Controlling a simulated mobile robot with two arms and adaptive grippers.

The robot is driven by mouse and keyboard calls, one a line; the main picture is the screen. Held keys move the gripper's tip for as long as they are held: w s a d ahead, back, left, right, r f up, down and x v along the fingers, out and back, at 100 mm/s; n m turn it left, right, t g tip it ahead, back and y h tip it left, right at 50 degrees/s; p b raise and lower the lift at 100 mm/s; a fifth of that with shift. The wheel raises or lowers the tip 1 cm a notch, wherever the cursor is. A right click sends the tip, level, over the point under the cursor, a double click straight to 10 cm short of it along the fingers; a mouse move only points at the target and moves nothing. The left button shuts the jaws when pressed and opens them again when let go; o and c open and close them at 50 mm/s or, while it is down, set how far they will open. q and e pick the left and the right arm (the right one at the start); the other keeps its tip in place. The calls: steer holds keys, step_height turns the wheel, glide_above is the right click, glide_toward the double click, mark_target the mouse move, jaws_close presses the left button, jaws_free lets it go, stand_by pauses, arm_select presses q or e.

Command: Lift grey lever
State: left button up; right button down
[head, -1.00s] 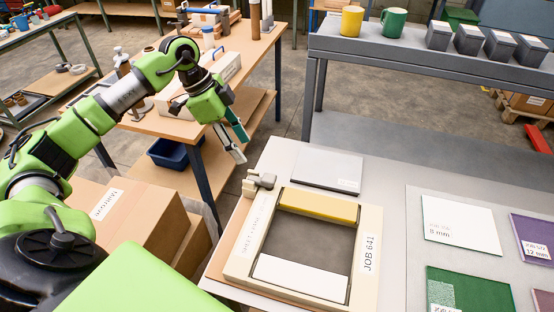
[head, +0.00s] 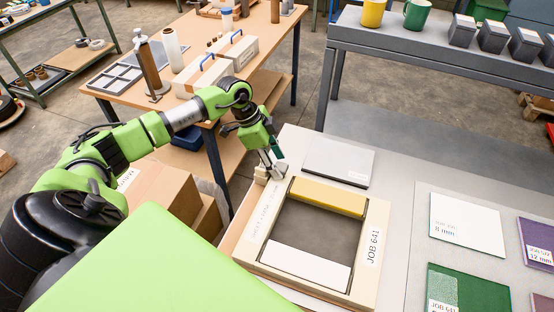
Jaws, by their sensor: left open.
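The grey lever (head: 262,177) is a small piece at the back left corner of the pale JOB 641 fixture (head: 372,245). It is partly hidden by my left gripper (head: 271,165). That gripper is open, its fingers pointing down at the lever. I cannot tell whether the fingers touch the lever or straddle it. The fixture has a yellow bar (head: 328,197) at the back, a white strip (head: 308,267) at the front and a dark recess (head: 318,232) between them. My right gripper is not in view.
A grey plate (head: 338,161) lies just behind the fixture. White (head: 467,224), green (head: 468,290) and purple (head: 540,240) sheets lie to the right. Cardboard boxes (head: 165,187) stand left, below my arm. A wooden bench (head: 190,28) and a grey shelf with mugs (head: 430,45) are behind.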

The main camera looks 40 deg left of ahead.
arm_select(q)
steer(key=shift+f, duration=0.25)
jaws_close()
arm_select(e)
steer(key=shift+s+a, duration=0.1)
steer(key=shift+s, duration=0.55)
